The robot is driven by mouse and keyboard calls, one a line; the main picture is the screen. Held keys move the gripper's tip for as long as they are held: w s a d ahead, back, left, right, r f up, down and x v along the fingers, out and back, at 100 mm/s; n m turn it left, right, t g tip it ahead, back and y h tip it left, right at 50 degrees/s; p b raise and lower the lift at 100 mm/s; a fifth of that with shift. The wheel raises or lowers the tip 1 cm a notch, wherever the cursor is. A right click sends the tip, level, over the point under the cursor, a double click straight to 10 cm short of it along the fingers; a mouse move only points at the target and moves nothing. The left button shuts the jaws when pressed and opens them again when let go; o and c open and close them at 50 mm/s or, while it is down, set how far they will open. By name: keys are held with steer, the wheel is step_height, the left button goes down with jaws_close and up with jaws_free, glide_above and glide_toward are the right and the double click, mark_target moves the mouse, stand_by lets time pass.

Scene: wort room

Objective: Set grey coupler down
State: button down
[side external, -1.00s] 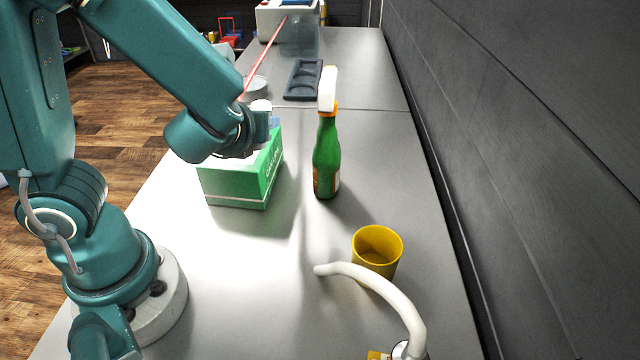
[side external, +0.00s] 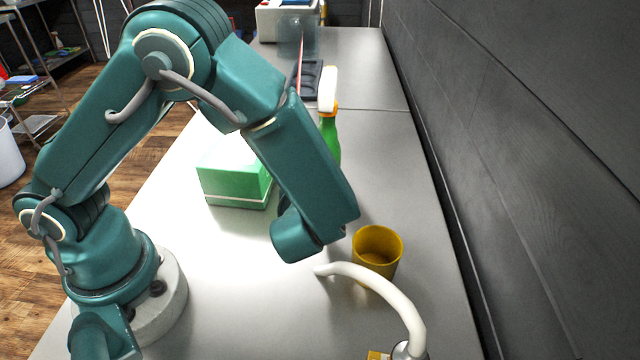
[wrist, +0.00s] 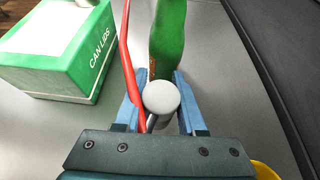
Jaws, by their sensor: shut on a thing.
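In the wrist view, my gripper (wrist: 160,84) has its blue fingers on either side of a round, pale grey-white piece, which I take to be the grey coupler (wrist: 161,97). It is shut on it, and a short metallic part shows at its near side. A thin red strip (wrist: 126,60) runs past the left finger. In the side view my arm hides both the gripper and the coupler. I cannot tell how high the coupler is above the counter.
A green "CAN LIDS" box (side external: 233,188) stands left of my arm. A green spray bottle (side external: 330,135) is beyond it. A yellow cup (side external: 378,252) and a white curved spout (side external: 375,282) are at right. A dark tray (side external: 311,80) lies farther back. Bare counter (side external: 250,300) lies in front.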

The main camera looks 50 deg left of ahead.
steer(key=shift+w+d+f, duration=0.2)
steer(key=shift+d+f, duration=0.15)
steer(key=shift+d, duration=0.2)
steer(key=shift+f, duration=2)
steer(key=c, duration=0.5)
jaws_free()
steer(key=shift+f, duration=0.15)
steer(key=shift+s+d+r, duration=0.1)
steer(key=shift+d+r, duration=0.05)
steer(key=shift+r, duration=0.15)
steer(key=v, duration=0.7)
